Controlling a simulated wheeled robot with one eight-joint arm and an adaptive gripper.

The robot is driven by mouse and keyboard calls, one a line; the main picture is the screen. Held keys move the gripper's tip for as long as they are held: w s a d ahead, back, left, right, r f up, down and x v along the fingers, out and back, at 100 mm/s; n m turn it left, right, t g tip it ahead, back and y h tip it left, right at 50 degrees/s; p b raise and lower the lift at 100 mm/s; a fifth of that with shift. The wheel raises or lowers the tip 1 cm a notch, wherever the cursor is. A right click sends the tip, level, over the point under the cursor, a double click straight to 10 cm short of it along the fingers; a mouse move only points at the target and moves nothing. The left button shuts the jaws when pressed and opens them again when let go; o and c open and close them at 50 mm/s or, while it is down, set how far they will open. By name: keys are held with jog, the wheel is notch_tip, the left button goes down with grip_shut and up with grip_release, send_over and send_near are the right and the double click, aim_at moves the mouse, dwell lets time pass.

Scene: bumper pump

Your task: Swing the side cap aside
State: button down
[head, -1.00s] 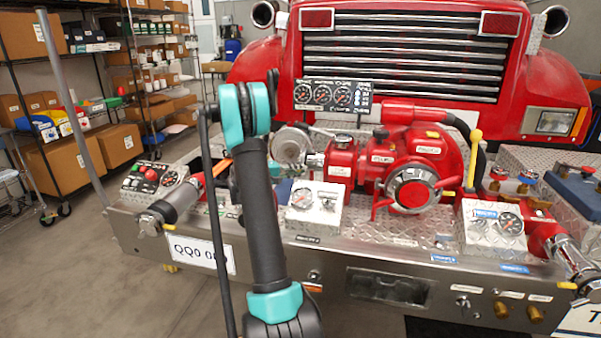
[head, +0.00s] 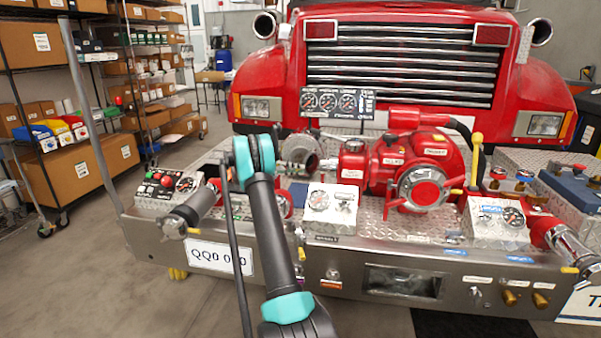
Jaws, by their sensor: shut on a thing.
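The side cap (head: 301,147) looks like a round silver-grey piece at the left side of the red pump (head: 418,172). It stands near the end of a short silver pipe (head: 327,164) coming from the pump. A small grey ribbed piece shows just left of and below the cap; I cannot tell what it is. My dark arm with teal joints rises in front of the bumper, and its upper joint is just left of the cap. My gripper is hidden behind my arm, so its hold and any contact with the cap cannot be seen.
A gauge box (head: 331,204) stands on the bumper deck (head: 390,228) right of my arm. A grey nozzle (head: 188,212) and a switch box (head: 166,187) are to the left. The truck grille (head: 400,65) rises behind. Shelves (head: 100,100) stand at the left, with open floor before them.

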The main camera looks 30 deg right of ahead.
jog(key=shift+w+a, duration=0.1)
jog(key=shift+w, duration=0.05)
jog(key=c, duration=1.8)
grip_release()
jog(key=shift+w, duration=0.1)
jog(key=v, duration=1.2)
